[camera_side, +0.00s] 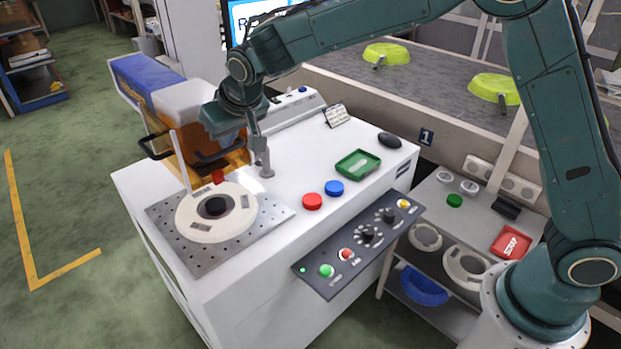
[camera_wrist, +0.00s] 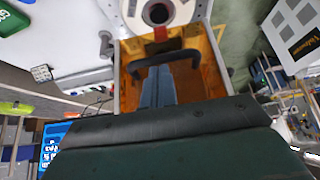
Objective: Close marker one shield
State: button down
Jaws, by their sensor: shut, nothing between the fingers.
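The marker (camera_side: 150,80) is a blue and white unit at the back left of the white bench. Its orange see-through shield (camera_side: 172,150) stands behind the work plate and leaves the round part (camera_side: 236,218) there uncovered. In the side view my wrist partly hides the shield and the fingers.
A perforated metal plate (camera_side: 185,250) holds the round part. A grey post (camera_side: 263,160) stands close right of the shield. Red (camera_side: 312,201) and blue (camera_side: 334,188) buttons, a green tray (camera_side: 358,164) and a control panel (camera_side: 335,278) lie further right. The bench between is clear.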

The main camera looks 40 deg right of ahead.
notch_tip(320, 180, down, 14)
jog(key=shift+r, duration=0.25)
dwell(0.3)
jog(key=w+r+v, duration=0.1)
jog(key=w+v, duration=0.1)
jog(key=v, duration=1.1)
jog(key=shift+w+r, duration=0.25)
jog(key=shift+r, duration=0.35)
